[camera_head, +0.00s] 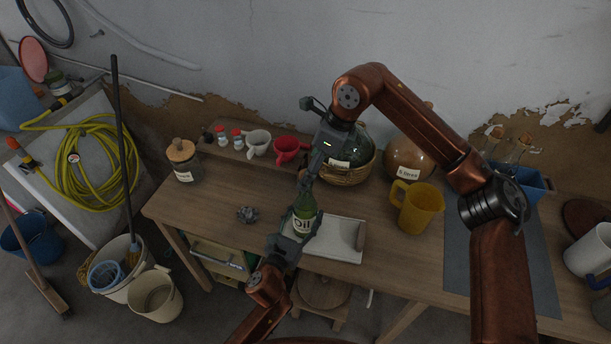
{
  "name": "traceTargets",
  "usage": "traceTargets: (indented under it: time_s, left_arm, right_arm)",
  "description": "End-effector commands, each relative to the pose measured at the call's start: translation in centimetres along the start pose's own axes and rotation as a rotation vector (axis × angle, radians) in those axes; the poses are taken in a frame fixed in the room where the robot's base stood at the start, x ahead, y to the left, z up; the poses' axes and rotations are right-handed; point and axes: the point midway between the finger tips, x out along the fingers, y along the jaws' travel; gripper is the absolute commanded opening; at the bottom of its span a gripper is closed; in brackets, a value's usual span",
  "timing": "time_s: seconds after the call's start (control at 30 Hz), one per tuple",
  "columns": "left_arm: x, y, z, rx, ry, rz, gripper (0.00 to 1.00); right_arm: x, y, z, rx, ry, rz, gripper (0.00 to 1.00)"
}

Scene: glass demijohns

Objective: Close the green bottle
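The green bottle (305,207), with a pale label, stands about upright, leaning slightly, over the front of the wooden table. My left gripper (296,233) comes in from below and is closed around the lower part of the bottle. My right gripper (306,180) points down from above, its fingertips right at the top of the bottle's neck. The mouth of the bottle and any stopper are hidden or too small to make out there. I cannot tell whether the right fingers are shut on something.
A white tray (347,254) lies behind the bottle, with a grey knobbly object (247,214) to the left. A yellow jug (418,207), a wicker-based demijohn (349,175), a brown demijohn (408,158), a red mug (289,148) and a corked jar (183,160) stand around.

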Motion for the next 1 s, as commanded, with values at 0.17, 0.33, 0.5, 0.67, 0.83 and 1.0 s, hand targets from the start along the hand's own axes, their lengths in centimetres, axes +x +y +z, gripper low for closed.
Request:
traceTargets:
  time_s: [0.17, 0.33, 0.5, 0.67, 0.83, 1.0]
  left_arm:
    - [0.0, -0.1, -0.3, -0.003, 0.005, -0.002, 0.1]
    - [0.0, -0.1, -0.3, -0.003, 0.005, -0.002, 0.1]
    - [0.0, -0.1, -0.3, -0.003, 0.005, -0.002, 0.1]
    - [0.0, -0.1, -0.3, -0.003, 0.006, -0.002, 0.1]
    - [0.0, -0.1, -0.3, -0.003, 0.005, -0.002, 0.58]
    - [0.0, -0.1, -0.2, -0.002, 0.003, -0.001, 0.7]
  right_arm:
    - [-3.8, -0.1, 0.0, 0.001, 0.0, -0.002, 0.8]
    - [-6.0, -0.1, 0.0, 0.0, 0.001, -0.001, 0.8]
    - [-6.9, 0.0, 0.0, 0.0, 0.001, 0.0, 0.8]
    - [-7.0, 0.0, 0.0, 0.0, 0.001, 0.0, 0.8]
    - [-6.9, 0.0, 0.0, 0.0, 0.001, 0.0, 0.8]
    - [-6.9, 0.0, 0.0, 0.0, 0.001, 0.0, 0.8]
